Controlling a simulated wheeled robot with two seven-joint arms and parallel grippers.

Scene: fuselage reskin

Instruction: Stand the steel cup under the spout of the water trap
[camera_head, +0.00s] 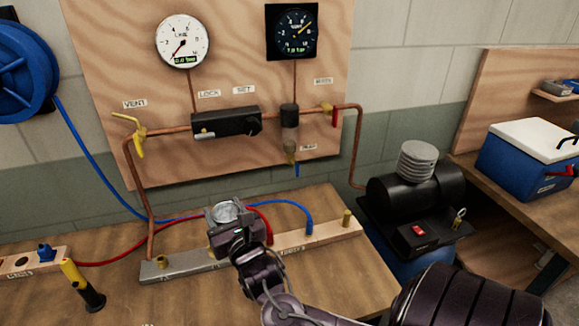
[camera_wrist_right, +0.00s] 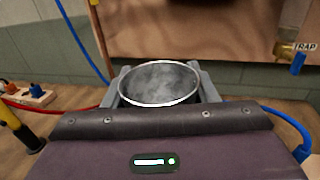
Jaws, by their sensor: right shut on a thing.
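The steel cup (camera_head: 225,211) is in my right gripper (camera_head: 228,217), its open rim facing up. In the right wrist view the cup (camera_wrist_right: 159,84) sits upright between the two fingers of the gripper (camera_wrist_right: 158,92), which is shut on it. The water trap (camera_head: 290,148) hangs below the pipe on the wooden panel, with a blue spout (camera_head: 297,170) at its bottom. In the right wrist view the spout (camera_wrist_right: 299,62) is at the upper right beside the TRAP label. The cup is left of the spout and apart from it. My left gripper is not in view.
A manifold bar (camera_head: 180,264) with blue and red hoses lies on the wooden bench (camera_head: 335,284), below my right gripper. A black and yellow tool (camera_head: 82,285) stands at the left. The compressor (camera_head: 415,190) is at the right. A yellow valve handle (camera_head: 138,138) sticks out at the panel's left.

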